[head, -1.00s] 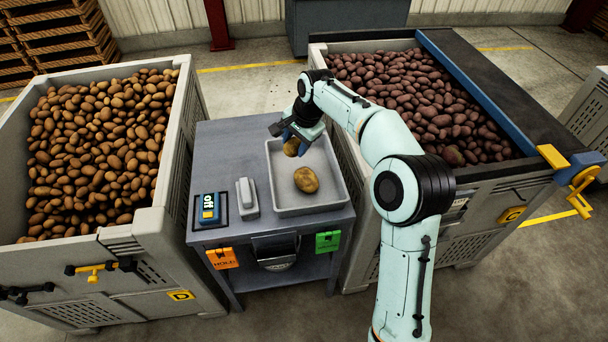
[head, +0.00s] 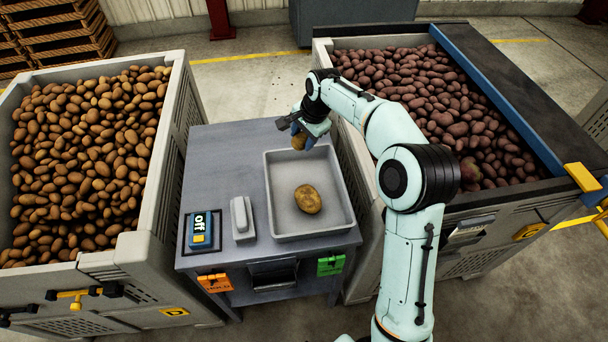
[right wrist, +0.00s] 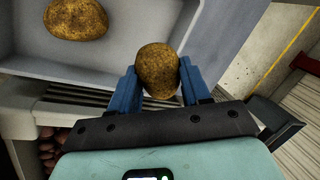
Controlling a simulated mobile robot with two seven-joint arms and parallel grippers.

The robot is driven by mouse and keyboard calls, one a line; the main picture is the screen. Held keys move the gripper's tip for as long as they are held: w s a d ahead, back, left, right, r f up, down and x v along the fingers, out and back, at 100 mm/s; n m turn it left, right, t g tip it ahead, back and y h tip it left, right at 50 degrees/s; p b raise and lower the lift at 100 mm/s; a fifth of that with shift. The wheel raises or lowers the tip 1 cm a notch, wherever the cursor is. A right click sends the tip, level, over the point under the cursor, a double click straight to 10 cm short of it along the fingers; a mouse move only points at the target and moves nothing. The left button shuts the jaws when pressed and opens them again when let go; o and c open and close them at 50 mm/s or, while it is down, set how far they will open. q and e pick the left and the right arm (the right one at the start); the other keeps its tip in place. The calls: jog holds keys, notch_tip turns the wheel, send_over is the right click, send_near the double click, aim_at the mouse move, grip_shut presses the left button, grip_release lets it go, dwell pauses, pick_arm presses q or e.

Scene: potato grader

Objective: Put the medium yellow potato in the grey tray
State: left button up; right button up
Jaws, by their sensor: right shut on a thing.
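My right gripper (head: 298,136) is shut on a yellow-brown potato (head: 299,141), held above the far edge of the grey tray. In the right wrist view the potato (right wrist: 157,70) sits between the two blue fingers (right wrist: 157,88). The grey tray (head: 280,188) lies on the grey table. A larger yellow-brown potato (head: 308,199) rests inside it, and also shows in the right wrist view (right wrist: 76,18). My left gripper is not in view.
A crate of yellow potatoes (head: 150,225) stands left of the table (head: 230,140); a crate of reddish potatoes (head: 370,43) stands right.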

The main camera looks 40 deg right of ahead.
notch_tip(320, 180, down, 14)
jog(key=shift+f+b, duration=0.15)
jog(key=shift+b, duration=0.35)
jog(key=shift+f, duration=0.15)
jog(key=o, duration=1.1)
jog(key=v, duration=1.2)
